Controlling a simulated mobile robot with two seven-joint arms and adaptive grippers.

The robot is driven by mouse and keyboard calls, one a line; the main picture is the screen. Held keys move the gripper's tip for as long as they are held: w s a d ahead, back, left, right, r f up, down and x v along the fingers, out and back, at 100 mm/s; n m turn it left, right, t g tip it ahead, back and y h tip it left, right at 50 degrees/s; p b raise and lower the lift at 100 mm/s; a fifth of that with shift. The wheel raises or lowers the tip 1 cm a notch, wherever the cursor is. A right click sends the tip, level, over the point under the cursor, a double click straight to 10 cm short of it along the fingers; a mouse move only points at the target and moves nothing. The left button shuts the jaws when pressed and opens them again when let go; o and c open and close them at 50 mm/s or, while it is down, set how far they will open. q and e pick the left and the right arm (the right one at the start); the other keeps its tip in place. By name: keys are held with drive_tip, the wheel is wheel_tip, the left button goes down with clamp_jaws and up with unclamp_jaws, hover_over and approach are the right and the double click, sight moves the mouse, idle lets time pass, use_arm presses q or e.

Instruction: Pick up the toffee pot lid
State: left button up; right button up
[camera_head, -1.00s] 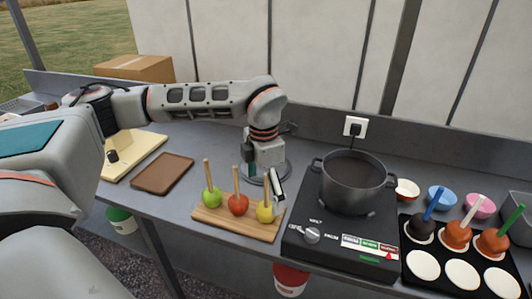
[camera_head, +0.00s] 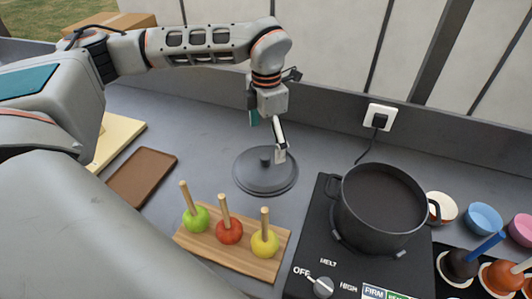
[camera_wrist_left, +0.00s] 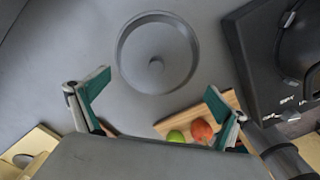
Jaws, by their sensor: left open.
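The toffee pot lid (camera_head: 252,182) is a dark grey disc with a round knob in the middle. It lies flat on the grey counter, left of the pot. My left gripper (camera_head: 268,138) is open and empty above the lid, with one finger overlapping its far right part in the head view. In the left wrist view the lid (camera_wrist_left: 133,52) lies beyond the open fingers of the gripper (camera_wrist_left: 158,90), with its knob roughly midway between them sideways. The black toffee pot (camera_head: 375,232) stands uncovered on the hotplate (camera_head: 318,225). My right gripper is out of view.
A wooden board (camera_head: 215,250) with green, red and yellow apples on sticks lies in front of the lid. A brown tray (camera_head: 142,175) lies to the left. Small bowls (camera_head: 484,218) and dipped apples stand right of the pot. Bare counter surrounds the lid.

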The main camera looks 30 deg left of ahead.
sight(266, 157)
use_arm(q)
drive_tip(key=shift+w+a+f, duration=0.1)
drive_tip(key=shift+f, duration=0.3)
wheel_tip(266, 157, down, 2)
drive_tip(key=shift+f, duration=0.2)
drive_tip(key=shift+a+f+p, duration=0.1)
drive_tip(key=shift+f+p, duration=0.4)
drive_tip(key=shift+f, duration=1.75)
